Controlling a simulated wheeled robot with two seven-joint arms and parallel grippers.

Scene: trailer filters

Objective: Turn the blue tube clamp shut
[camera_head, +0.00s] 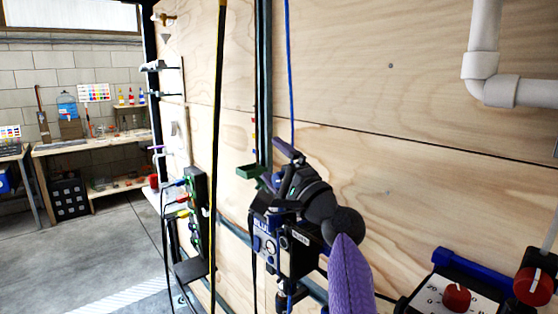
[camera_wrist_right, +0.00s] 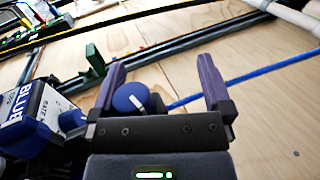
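My right gripper (camera_wrist_right: 162,63) is open, with its two purple fingers apart in the right wrist view. A round blue knob (camera_wrist_right: 130,97) shows between the fingers, close to the left one; I cannot tell whether they touch. The blue tube (camera_wrist_right: 260,73) runs behind the right finger towards this knob. A box labelled BLUE (camera_wrist_right: 30,105) is at the left, with a blue and white knob (camera_wrist_right: 72,121) on it. In the head view the blue tube (camera_head: 288,60) hangs down to my right gripper (camera_head: 277,165), which hides the clamp area. My left gripper is out of view.
A green lever (camera_wrist_right: 95,60) stands just left of the fingers; it also shows in the head view (camera_head: 250,171). The plywood wall (camera_head: 420,110) is close behind. A panel with a red knob (camera_head: 457,297) is at lower right. White pipe (camera_head: 483,60) is at upper right.

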